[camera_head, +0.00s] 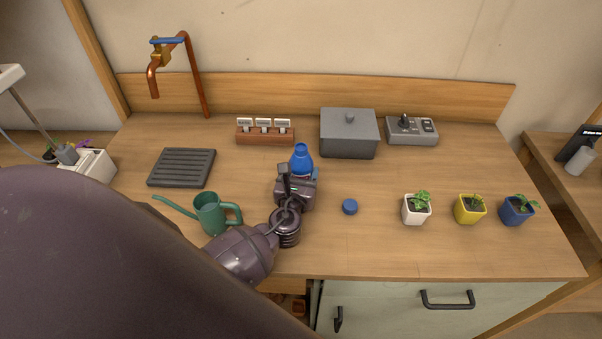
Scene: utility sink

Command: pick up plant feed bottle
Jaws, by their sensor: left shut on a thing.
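The plant feed bottle (301,158) is blue and stands near the middle of the wooden counter. Its upper part shows beyond my left gripper; its lower part is hidden behind the gripper. My left gripper (299,180) reaches in from the front left and is shut on the bottle. I cannot tell whether the bottle's base touches the counter. My right gripper is not in view.
A green watering can (211,214) stands close to the left of my arm. A blue cap (349,206) lies to the right. Behind are a tag rack (265,138) and a grey lidded box (348,140). Small potted plants (470,209) stand at right.

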